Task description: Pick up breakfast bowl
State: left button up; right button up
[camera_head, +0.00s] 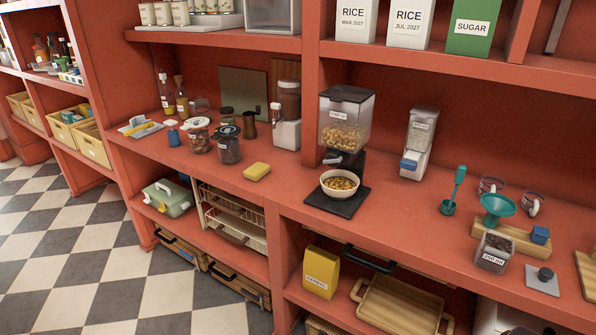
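The breakfast bowl (339,187) is white and round, filled with yellow-brown cereal. It sits upright on the dark base of the cereal dispenser (345,122), under its spout, on the red counter. The dispenser has a clear hopper with cereal inside and a dark body. Neither of my grippers shows in the head view.
A yellow sponge (257,171) lies left of the bowl and a smaller white-and-clear dispenser (419,143) stands to the right. Jars (229,149) stand further left. A teal funnel (497,206) and a small clear container (493,252) are at right. Counter beside the bowl is clear.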

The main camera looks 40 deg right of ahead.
aim_at(340, 185)
jog(key=z, duration=1.4)
